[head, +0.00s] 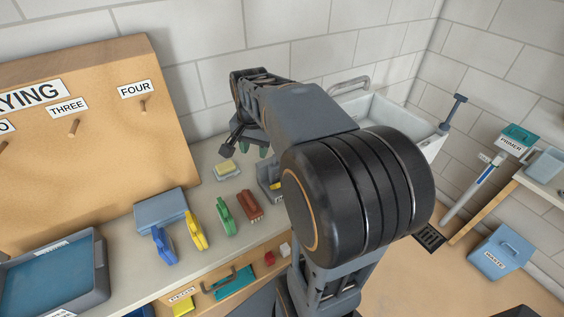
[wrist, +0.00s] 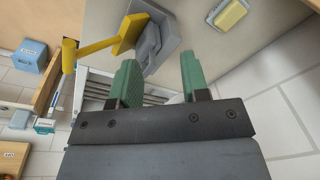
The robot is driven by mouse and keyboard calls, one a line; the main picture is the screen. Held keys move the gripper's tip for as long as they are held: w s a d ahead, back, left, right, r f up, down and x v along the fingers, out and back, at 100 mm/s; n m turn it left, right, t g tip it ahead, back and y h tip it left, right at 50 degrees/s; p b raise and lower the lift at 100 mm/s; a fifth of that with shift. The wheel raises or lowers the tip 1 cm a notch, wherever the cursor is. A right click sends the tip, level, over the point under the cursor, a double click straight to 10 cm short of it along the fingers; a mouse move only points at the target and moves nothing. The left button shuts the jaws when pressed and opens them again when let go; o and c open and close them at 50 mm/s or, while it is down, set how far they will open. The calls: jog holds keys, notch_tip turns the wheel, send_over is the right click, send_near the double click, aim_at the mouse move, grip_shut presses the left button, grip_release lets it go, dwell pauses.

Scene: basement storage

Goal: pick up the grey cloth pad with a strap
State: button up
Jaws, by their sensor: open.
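I cannot make out for sure a grey cloth pad with a strap. A grey stepped piece (wrist: 153,45) with a yellow part (wrist: 128,32) lies near my fingertips in the wrist view; its strap, if any, is not clear. It seems to match the grey piece (head: 268,190) on the counter in the head view, partly hidden by my arm. My gripper (wrist: 160,75) is open, with its green fingers apart and nothing between them. In the head view my gripper (head: 246,149) hangs above the back of the counter.
A yellow sponge on a dish (head: 228,169) lies near the gripper. Blue (head: 163,246), yellow (head: 196,230), green (head: 225,217) and brown (head: 249,205) tools stand in a row beside a blue-grey block (head: 160,210). A pegboard (head: 100,170) stands left; a sink (head: 400,119) is behind my arm.

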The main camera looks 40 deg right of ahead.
jog(key=w+d+r+m+g+p, duration=0.1)
jog(key=w+d+r+m+p, duration=0.15)
jog(key=d+m, duration=0.4)
send_over(274, 157)
jog(key=f, duration=0.7)
jog(key=shift+d+f, duration=0.3)
jog(key=shift+w+a+f+p, duration=0.1)
jog(key=shift+f+p, duration=0.15)
jog(key=shift+f, duration=1.35)
jog(key=shift+w+f+p, duration=0.1)
jog(key=shift+f+p, duration=0.15)
jog(key=shift+f, duration=1.3)
jog(key=shift+s, duration=0.1)
jog(key=shift+c, duration=0.3)
grip_shut()
jog(key=shift+n, duration=0.25)
